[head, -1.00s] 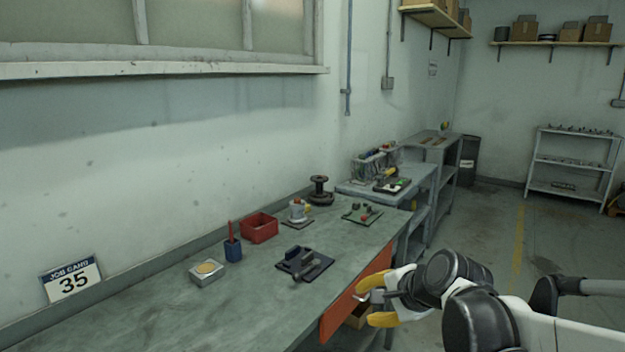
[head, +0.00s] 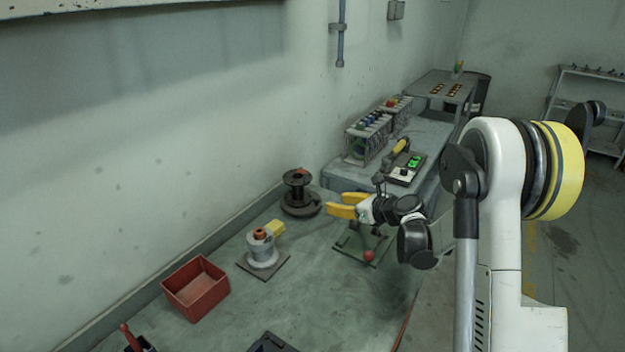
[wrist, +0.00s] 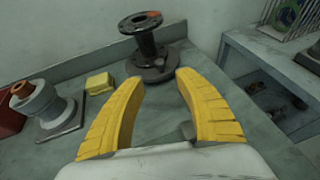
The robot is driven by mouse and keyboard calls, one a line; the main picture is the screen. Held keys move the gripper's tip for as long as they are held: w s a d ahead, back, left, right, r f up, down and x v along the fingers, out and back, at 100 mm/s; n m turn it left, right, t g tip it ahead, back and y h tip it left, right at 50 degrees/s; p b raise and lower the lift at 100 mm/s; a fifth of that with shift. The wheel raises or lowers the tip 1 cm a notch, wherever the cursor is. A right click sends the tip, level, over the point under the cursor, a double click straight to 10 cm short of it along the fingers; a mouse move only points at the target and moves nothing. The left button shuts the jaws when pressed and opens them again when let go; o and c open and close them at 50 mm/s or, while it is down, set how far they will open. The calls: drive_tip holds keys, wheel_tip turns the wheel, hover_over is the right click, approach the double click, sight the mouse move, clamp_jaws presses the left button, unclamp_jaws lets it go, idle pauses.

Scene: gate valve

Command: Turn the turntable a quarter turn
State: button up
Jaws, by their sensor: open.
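A dark flanged spool-shaped body (head: 297,178) stands upright on a low dark round base (head: 302,209) near the back wall. This base looks like the turntable, though I cannot be certain. In the wrist view, the spool body (wrist: 146,38) and round base (wrist: 153,68) are straight ahead, beyond the fingertips. My gripper (head: 338,205) has yellow fingers and is open and empty. It is to the right of the base in the head view, pointing toward it. A gap shows between fingertips and base in the wrist view.
A grey cylinder with a copper-coloured top (head: 262,252) stands on a plate beside a yellow block (head: 276,228). A red bin (head: 196,287) is nearer. A green fixture with a red knob (head: 368,256) lies below my gripper. A side bench (head: 335,178) holds electronics.

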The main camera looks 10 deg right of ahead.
sight(318, 199)
drive_tip(key=shift+w+f, duration=0.1)
drive_tip(key=shift+w, duration=0.3)
drive_tip(key=shift+w+a+f, duration=0.15)
drive_tip(key=shift+w+a, duration=0.1)
drive_tip(key=b+x, duration=0.3)
drive_tip(key=x, duration=0.6)
drive_tip(key=shift+a, duration=0.2)
drive_tip(key=shift+c, duration=0.4)
clamp_jaws()
